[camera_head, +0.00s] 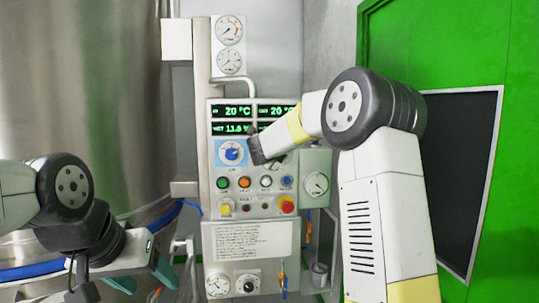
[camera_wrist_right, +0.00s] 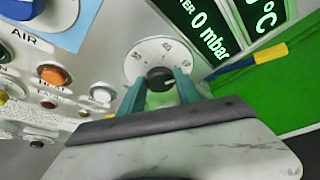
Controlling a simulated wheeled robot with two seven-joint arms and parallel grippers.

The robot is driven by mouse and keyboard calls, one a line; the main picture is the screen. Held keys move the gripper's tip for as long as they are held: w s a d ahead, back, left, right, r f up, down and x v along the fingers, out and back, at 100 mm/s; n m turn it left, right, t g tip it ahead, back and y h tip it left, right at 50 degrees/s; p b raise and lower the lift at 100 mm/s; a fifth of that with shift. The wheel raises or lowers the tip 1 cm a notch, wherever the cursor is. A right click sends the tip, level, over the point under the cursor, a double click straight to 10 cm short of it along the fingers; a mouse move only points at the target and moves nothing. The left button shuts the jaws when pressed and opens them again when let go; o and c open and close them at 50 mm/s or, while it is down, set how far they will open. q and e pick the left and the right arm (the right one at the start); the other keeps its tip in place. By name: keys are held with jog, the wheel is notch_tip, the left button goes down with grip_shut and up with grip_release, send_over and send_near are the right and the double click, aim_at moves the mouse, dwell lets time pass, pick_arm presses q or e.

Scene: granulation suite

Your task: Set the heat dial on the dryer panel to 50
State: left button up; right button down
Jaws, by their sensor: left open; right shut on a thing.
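The heat dial (camera_wrist_right: 140,61) has a round white scale plate and a black knob with a light pointer line; its numbers are too small to read. My right gripper (camera_wrist_right: 161,88) is shut on the knob, with a teal finger on either side of it. In the head view my right gripper (camera_head: 271,158) is at the dryer panel (camera_head: 213,205) and hides most of that dial. My left gripper (camera_head: 143,277) is open and empty at the lower left, away from the panel.
A blue-backed air dial (camera_head: 231,152) sits left of the heat dial. Below are several coloured buttons and a red emergency knob (camera_head: 287,204). Green displays (camera_head: 237,111) are above. A steel vessel (camera_head: 100,90) stands left, a green door (camera_head: 430,40) right.

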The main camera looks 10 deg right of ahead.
jog(key=shift+f+m, duration=0.1)
jog(key=shift+m, duration=0.3)
jog(key=c, duration=0.9)
grip_release()
jog(key=shift+o, duration=0.2)
jog(key=v, duration=0.8)
jog(key=shift+d, duration=0.15)
